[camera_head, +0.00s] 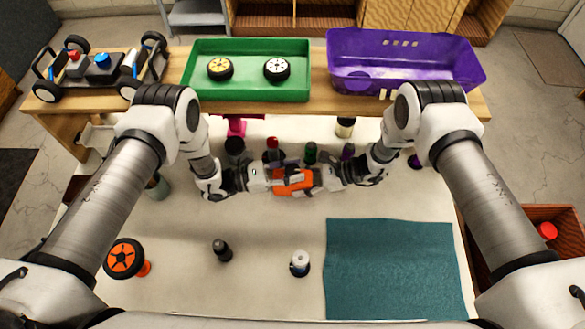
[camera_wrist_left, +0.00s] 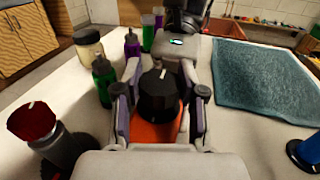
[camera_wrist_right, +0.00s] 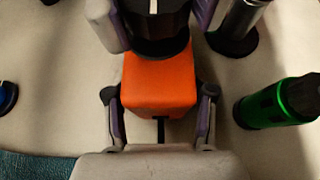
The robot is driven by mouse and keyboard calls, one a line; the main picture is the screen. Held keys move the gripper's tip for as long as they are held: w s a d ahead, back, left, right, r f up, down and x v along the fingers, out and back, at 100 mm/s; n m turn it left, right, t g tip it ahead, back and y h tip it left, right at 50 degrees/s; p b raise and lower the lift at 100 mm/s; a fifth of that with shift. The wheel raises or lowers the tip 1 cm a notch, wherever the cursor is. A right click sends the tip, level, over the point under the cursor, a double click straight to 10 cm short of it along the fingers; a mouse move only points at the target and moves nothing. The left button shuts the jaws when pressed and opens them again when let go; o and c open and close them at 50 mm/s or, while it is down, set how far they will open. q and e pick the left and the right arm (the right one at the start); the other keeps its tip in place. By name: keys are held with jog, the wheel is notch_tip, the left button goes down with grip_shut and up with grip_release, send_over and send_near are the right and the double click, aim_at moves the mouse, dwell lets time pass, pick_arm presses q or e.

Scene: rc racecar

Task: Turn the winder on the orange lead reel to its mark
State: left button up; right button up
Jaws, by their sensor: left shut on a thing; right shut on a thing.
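The lead reel (camera_head: 293,185) has an orange body, standing near the table's middle between my two grippers. Its black winder (camera_wrist_left: 158,103) shows in the left wrist view, with a short, slanted white line on its top. My left gripper (camera_wrist_left: 160,88) is shut on the winder, one finger on each side. My right gripper (camera_wrist_right: 158,100) is shut on the orange body (camera_wrist_right: 158,85), which it flanks in the right wrist view. The winder also shows there (camera_wrist_right: 152,35), with a white line at the top edge. I cannot make out the target mark.
Several bottles stand just behind the reel, including a green one (camera_wrist_right: 275,105) and a red-capped one (camera_wrist_left: 50,135). A teal mat (camera_head: 395,270) lies front right.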

aim_at(293, 170)
pick_arm(q)
jog(key=shift+m+g, duration=1.05)
jog(key=shift+g, duration=0.6)
jog(key=shift+m+g, duration=1.05)
jog(key=shift+g, duration=0.6)
jog(key=o, duration=1.2)
notch_tip(293, 170, up, 10)
